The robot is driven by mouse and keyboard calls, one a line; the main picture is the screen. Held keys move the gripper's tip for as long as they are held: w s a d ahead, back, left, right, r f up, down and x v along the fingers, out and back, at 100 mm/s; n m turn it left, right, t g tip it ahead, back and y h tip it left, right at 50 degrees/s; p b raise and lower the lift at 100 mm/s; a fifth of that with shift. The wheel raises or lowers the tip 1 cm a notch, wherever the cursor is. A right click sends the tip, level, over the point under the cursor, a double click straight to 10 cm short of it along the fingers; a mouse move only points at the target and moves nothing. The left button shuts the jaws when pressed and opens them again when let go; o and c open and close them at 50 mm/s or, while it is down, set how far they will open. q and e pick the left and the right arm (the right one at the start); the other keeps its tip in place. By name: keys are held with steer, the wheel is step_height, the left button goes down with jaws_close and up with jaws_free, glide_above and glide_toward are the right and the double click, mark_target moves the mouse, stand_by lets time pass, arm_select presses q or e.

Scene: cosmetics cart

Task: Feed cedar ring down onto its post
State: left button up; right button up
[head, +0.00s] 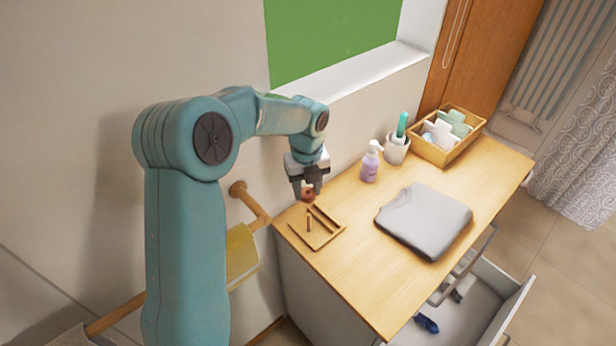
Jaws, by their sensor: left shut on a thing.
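My left gripper (307,187) points down over the far left corner of the cart's wooden top. It is shut on a small reddish-brown ring, the cedar ring (308,197). The ring is held close to a flat wooden tray (322,240) that carries a thin upright post (309,224) and some slim bars. The ring appears just behind and above the post, apart from it. The exact height gap is hard to tell from this angle. My right gripper is not in view.
On the cart top (355,290) lie a folded grey cloth (424,220), a purple pump bottle (370,163), a white cup (396,150) with a green item, and a wooden box (448,140) of bottles. An open drawer (470,310) juts out at the lower right.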

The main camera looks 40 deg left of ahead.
mark_target(309, 203)
arm_select(q)
steer(key=shift+w+d+f+b, duration=0.2)
steer(key=shift+f+b, duration=0.05)
steer(key=shift+b, duration=0.05)
steer(key=shift+s+f+b, duration=0.2)
steer(key=shift+f+b, duration=0.35)
steer(key=shift+f, duration=0.1)
step_height(309, 203, down, 3)
steer(key=shift+r+b, duration=0.1)
steer(key=shift+b, duration=1.1)
steer(key=shift+d+f, duration=0.1)
steer(key=shift+f, duration=0.25)
steer(key=shift+f+b, duration=0.35)
steer(key=shift+b, duration=0.05)
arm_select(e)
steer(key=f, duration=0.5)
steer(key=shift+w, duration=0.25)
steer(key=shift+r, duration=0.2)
